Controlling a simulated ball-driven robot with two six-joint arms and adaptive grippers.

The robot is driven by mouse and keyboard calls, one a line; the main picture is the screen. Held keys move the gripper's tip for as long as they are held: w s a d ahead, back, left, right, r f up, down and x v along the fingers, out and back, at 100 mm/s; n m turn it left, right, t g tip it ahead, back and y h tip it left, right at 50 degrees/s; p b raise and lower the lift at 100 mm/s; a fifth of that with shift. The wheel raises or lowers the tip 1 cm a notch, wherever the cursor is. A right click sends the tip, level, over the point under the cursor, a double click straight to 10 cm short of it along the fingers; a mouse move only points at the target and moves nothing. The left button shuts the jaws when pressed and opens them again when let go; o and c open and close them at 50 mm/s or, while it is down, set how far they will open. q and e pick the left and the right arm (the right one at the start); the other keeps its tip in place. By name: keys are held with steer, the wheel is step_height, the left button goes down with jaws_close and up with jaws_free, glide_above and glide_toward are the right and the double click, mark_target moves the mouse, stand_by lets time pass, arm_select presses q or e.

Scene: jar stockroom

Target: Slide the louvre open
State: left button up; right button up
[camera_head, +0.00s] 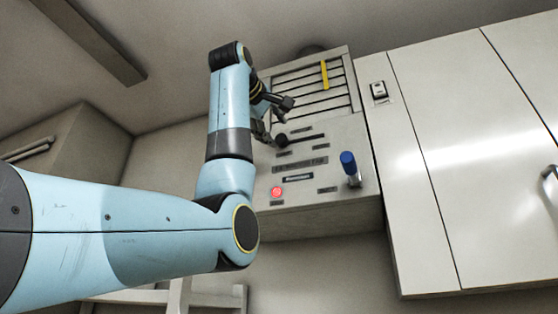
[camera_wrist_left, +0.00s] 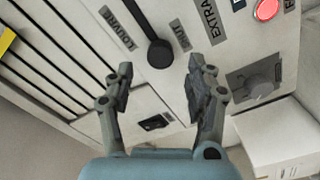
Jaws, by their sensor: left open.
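The louvre (camera_head: 300,97) is a set of dark-edged slats in the upper part of a pale wall panel, also in the left wrist view (camera_wrist_left: 52,62). Its slider is a round black knob (camera_head: 281,140) at one end of a straight dark slot, with small labels beside it. In the left wrist view the knob (camera_wrist_left: 160,54) lies just beyond the fingertips, in line with the gap between them. My left gripper (camera_head: 278,121) is open and empty, its fingers (camera_wrist_left: 160,72) either side of that line. I cannot tell whether they touch the knob. My right gripper is out of view.
The panel also has a red button (camera_head: 277,191), a blue-topped lever (camera_head: 348,162), a yellow strip (camera_head: 324,74) over the slats and a grey rotary knob (camera_wrist_left: 260,86). White cabinets (camera_head: 430,120) with a wall switch (camera_head: 378,90) stand to the right. My left arm hides the panel's left side.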

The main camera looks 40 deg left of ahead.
mark_target(280, 138)
arm_select(q)
steer(key=p+x, duration=0.1)
steer(key=x, duration=0.2)
steer(key=shift+w+a, duration=0.1)
steer(key=shift+w, duration=0.35)
steer(key=shift+f, duration=0.1)
steer(key=c, duration=0.5)
jaws_close()
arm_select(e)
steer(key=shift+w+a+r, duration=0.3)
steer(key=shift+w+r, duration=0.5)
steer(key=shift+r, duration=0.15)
